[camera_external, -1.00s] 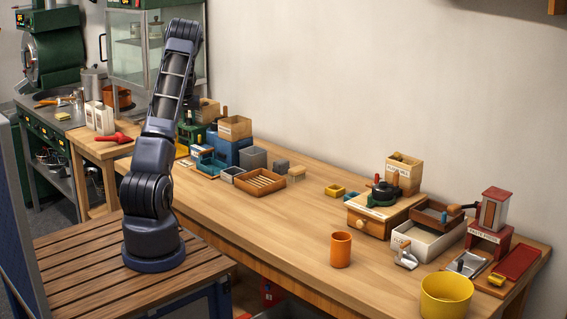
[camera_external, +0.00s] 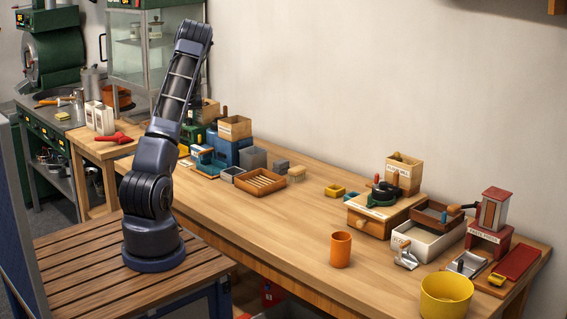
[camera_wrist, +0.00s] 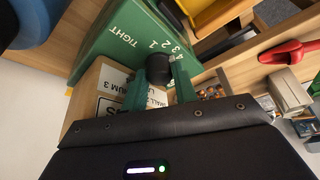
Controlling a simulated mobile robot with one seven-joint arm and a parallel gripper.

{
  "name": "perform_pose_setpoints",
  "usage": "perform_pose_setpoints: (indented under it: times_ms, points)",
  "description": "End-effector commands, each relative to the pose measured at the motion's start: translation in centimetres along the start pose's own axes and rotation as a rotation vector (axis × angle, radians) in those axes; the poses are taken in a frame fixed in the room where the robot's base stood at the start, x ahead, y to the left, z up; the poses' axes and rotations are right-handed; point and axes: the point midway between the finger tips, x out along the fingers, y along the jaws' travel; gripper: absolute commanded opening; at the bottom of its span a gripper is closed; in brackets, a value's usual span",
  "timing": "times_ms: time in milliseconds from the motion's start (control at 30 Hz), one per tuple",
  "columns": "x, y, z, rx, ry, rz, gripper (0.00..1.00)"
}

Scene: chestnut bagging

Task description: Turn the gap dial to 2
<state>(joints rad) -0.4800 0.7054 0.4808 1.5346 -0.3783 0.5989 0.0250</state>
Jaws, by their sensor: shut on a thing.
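The gap dial (camera_wrist: 158,66) is a dark round knob on a green machine (camera_wrist: 110,45), seen in the wrist view. White numbers including 1, 2 and 3 and the word TIGHT are printed on the green face beside it. My gripper (camera_wrist: 159,78) has its two green fingers on either side of the knob and is shut on it. I cannot make out a pointer mark, so the dial's setting is unclear. In the external view a green machine (camera_external: 187,134) shows partly behind my arm, and my gripper is hidden there.
A red scoop-like tool (camera_wrist: 290,51) lies right of the dial in the wrist view. A wooden box with printed labels (camera_wrist: 85,98) is close to the left finger. In the external view a blue machine (camera_external: 232,151) and a slatted wooden tray (camera_external: 243,184) stand nearby. The middle of the bench is clear.

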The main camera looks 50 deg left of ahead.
Motion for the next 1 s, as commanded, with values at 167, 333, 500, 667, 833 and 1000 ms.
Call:
perform_pose_setpoints:
  times_ms: [167, 333, 500, 667, 833, 1000]
  points:
    - [0.05, 0.06, 0.07, 0.001, -0.002, 0.0, 0.5]
    - [0.02, 0.18, 0.03, 0.002, 0.0, 0.002, 0.5]
    - [-0.01, 0.26, -0.01, 0.002, 0.001, 0.003, 0.5]
    - [-0.05, 0.29, -0.05, 0.007, 0.002, 0.005, 0.5]
    - [-0.09, 0.25, -0.09, 0.051, 0.003, 0.024, 0.5]
    - [-0.07, 0.22, -0.06, 0.144, 0.002, 0.065, 0.5]
